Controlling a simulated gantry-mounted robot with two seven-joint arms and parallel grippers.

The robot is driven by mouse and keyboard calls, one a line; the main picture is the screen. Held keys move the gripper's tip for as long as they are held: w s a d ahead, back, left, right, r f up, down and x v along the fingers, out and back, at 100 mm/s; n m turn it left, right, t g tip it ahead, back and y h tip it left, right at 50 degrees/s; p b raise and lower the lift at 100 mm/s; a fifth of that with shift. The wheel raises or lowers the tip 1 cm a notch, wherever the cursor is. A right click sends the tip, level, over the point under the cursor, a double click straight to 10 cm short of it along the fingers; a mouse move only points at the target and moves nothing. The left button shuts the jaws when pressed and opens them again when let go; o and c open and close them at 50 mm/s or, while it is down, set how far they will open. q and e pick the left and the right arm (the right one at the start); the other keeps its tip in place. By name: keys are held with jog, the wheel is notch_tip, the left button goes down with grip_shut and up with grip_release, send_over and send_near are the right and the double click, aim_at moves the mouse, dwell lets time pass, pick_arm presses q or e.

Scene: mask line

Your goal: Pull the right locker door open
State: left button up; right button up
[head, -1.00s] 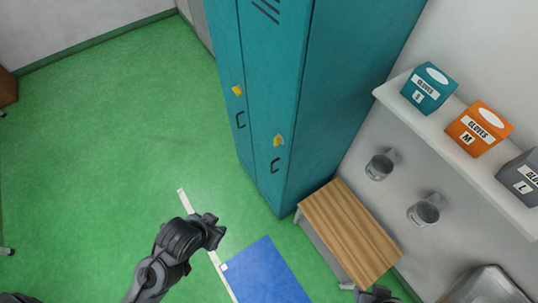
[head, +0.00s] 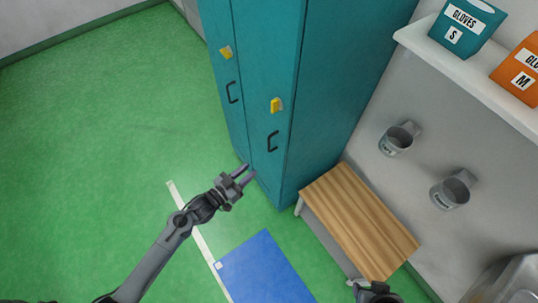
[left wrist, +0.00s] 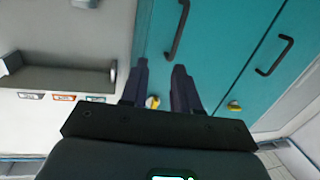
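The right locker door (head: 268,60) is a tall teal panel and looks shut. It has a dark bar handle (head: 272,141) and a yellow tag-like piece (head: 276,105) above it. My left gripper (head: 250,172) is open and empty, below and left of that handle in the head view. In the left wrist view, my open fingers (left wrist: 162,72) point toward the teal door, with the handle (left wrist: 178,30) beyond their tips and the yellow piece (left wrist: 152,102) seen between them. Only a dark part of my right arm's end (head: 375,292) shows at the bottom edge; its fingers are not clear.
The left locker door (head: 215,25), with its own handle (head: 231,93), stands beside it. A wooden-topped bench (head: 360,220) is right of the locker. A blue mat (head: 263,270) lies on open green floor. Wall cups (head: 398,140) and a shelf (head: 470,80) are at right.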

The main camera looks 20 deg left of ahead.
aim_at(269, 150)
pick_arm(q)
jog(key=shift+t, duration=0.4)
jog(key=a+b+x, duration=0.1)
jog(key=x, duration=0.3)
jog(key=f+b+x, duration=0.1)
jog(key=x, duration=0.4)
jog(key=w+a+b+x, duration=0.1)
jog(key=b+x, duration=0.1)
jog(key=x, duration=0.3)
jog(key=shift+w+a+f, duration=0.2)
jog(key=shift+w, duration=0.1)
pick_arm(e)
notch_tip(269, 150, down, 6)
jog(key=shift+r, duration=0.1)
pick_arm(q)
grip_shut()
jog(key=shift+m, duration=0.3)
